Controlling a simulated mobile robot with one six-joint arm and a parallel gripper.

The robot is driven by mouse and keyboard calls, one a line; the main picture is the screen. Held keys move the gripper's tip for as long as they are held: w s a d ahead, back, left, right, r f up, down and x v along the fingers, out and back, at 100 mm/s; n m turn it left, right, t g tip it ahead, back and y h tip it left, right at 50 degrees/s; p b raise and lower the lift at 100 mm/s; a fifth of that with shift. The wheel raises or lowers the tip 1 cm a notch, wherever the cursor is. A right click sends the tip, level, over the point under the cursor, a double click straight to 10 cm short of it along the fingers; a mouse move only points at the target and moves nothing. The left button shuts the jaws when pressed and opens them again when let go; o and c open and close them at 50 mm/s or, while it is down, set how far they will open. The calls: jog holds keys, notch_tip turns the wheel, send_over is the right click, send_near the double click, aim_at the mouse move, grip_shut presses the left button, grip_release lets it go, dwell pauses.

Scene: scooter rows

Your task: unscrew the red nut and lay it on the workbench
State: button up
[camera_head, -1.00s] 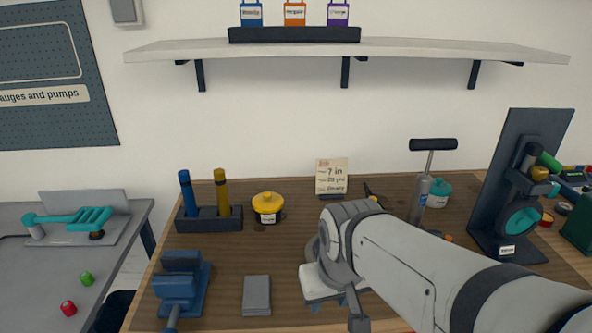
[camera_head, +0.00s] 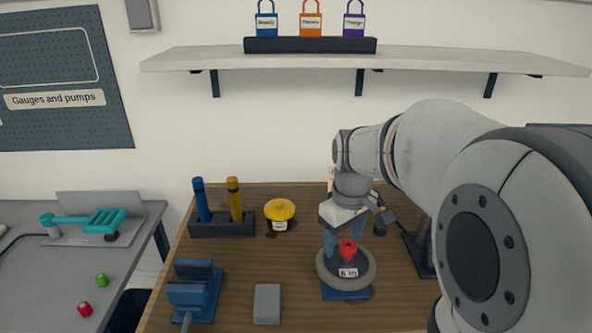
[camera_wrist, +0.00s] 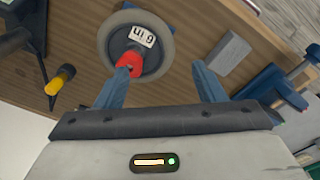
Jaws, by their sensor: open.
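The red nut (camera_head: 347,250) sits on top of a grey wheel (camera_head: 366,274) with a "6 in" label, which lies flat on a blue base (camera_head: 345,294) on the wooden workbench (camera_head: 250,258). The nut also shows in the wrist view (camera_wrist: 128,64), at the left finger's tip. My gripper (camera_head: 342,236) is open, pointing down just above the wheel. In the wrist view my gripper (camera_wrist: 160,70) has its blue fingers wide apart, with the nut off to the left rather than centred. I cannot tell whether the left finger touches the nut. Nothing is held.
A blue vise (camera_head: 195,291) and grey block (camera_head: 267,303) stand left of the wheel. Behind are a yellow-lidded pot (camera_head: 279,211) and a rack (camera_head: 222,224). Bare wood lies between. A small red piece (camera_head: 85,309) and green piece (camera_head: 102,280) are on the grey side table.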

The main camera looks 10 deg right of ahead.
jog(key=n+p, duration=0.1)
jog(key=n, duration=0.1)
send_near(348, 247)
jog(key=shift+w+f+g, duration=0.1)
jog(key=shift+w+g, duration=0.15)
jog(key=shift+g, duration=0.15)
jog(key=shift+w+d+f, duration=0.1)
jog(key=shift+w+f, duration=0.05)
jog(key=shift+w, duration=0.05)
notch_tip(348, 247, down, 8)
jog(key=shift+r+p, duration=0.2)
jog(key=shift+p, duration=0.2)
